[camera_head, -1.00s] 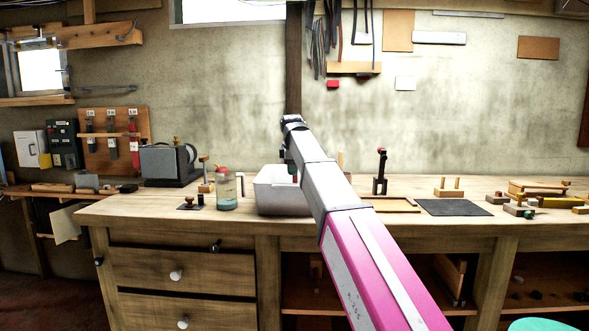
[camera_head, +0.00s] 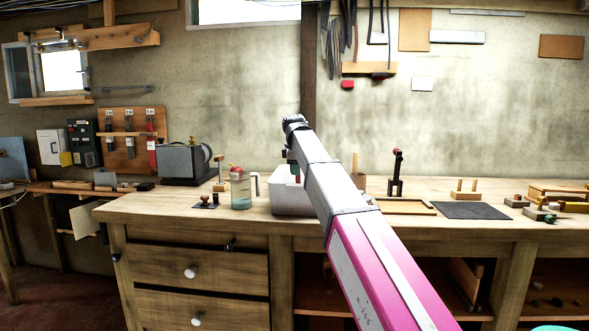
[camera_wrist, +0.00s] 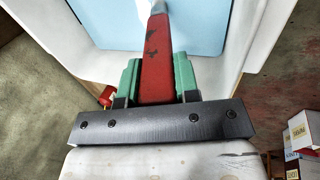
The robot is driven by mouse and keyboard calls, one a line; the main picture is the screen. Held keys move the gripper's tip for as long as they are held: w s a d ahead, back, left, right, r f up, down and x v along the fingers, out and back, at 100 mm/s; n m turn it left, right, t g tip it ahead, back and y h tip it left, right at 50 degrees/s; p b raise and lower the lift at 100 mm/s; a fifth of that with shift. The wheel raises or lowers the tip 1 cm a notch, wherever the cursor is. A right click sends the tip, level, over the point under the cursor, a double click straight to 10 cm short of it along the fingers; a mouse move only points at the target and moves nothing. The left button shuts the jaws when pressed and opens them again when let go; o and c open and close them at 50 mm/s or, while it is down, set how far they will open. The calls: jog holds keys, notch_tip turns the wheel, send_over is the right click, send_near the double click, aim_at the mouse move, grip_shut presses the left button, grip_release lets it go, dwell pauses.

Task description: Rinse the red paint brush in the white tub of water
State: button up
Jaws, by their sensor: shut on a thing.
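My gripper (camera_wrist: 158,80) has green finger pads and is shut on the red handle of the paint brush (camera_wrist: 157,55). The brush's grey part runs away from the fingers toward the top edge of the wrist view; its tip is out of frame. The white tub (camera_head: 291,203) stands on the workbench, partly behind my arm. In the wrist view, the tub's white wall (camera_wrist: 250,38) surrounds pale blue water (camera_wrist: 205,25) beyond the fingers. In the head view my gripper (camera_head: 292,163) is over the tub. I cannot tell whether the brush touches the water.
A clear jar with a red lid (camera_head: 240,188) stands just left of the tub. A grey machine (camera_head: 187,163) is farther left. To the right are an upright tool (camera_head: 396,175), a wooden tray (camera_head: 405,207) and a dark mat (camera_head: 472,210).

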jog(key=d, duration=0.5)
jog(key=shift+s+d, duration=0.1)
jog(key=shift+d, duration=0.05)
notch_tip(320, 180, up, 16)
dwell(1.6)
dwell(1.1)
